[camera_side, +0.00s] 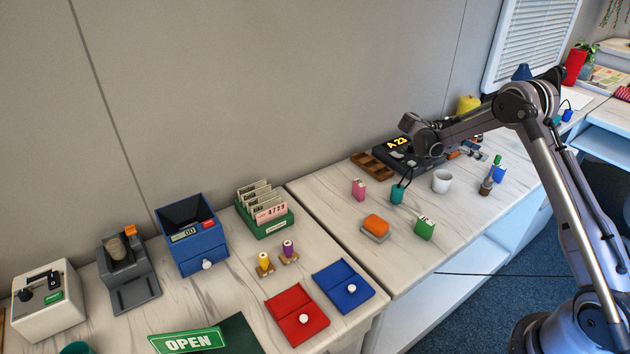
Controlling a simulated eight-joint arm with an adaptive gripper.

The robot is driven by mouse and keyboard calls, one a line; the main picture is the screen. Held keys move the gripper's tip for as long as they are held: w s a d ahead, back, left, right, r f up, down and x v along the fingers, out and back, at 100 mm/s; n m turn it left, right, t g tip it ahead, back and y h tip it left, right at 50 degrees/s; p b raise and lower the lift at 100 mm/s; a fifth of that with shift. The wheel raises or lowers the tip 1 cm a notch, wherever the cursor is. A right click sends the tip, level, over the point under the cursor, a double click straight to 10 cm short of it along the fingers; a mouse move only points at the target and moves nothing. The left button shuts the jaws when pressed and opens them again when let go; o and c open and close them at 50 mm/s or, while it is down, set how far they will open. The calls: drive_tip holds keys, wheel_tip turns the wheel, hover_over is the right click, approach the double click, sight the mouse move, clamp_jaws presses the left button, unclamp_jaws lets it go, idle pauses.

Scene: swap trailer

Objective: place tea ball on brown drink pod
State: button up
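I cannot pick out a tea ball for certain at this size. I cannot identify a brown drink pod for certain either; a small brownish item (486,187) stands at the right of the white table, beside a blue and green one.
A white cup (442,181), a teal block (397,194), a pink block (358,189), a green block (424,228) and an orange-topped block (375,227) stand on the right table. A brown tray (372,169) is behind. Red (285,305) and blue (335,277) boxes lie on the left table.

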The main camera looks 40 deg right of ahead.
drive_tip(key=s+a+r+n+t+y, duration=0.1)
drive_tip(key=a+r+n+t+y, duration=0.1)
drive_tip(key=a+r+n+t, duration=0.45)
drive_tip(key=s+a+r+n+t+y, duration=0.15)
drive_tip(key=a+r+n, duration=0.25)
drive_tip(key=a+n, duration=0.55)
drive_tip(key=s+a+f+n+t+y, duration=0.1)
drive_tip(key=s+a+n+t+y, duration=0.2)
drive_tip(key=a, duration=0.7)
drive_tip(key=s+a+f+n+t+y, duration=0.1)
drive_tip(key=s+a+n+t+y, duration=0.2)
drive_tip(key=a, duration=0.8)
drive_tip(key=s+n+y, duration=0.2)
drive_tip(key=s, duration=0.2)
drive_tip(key=shift+s, duration=0.2)
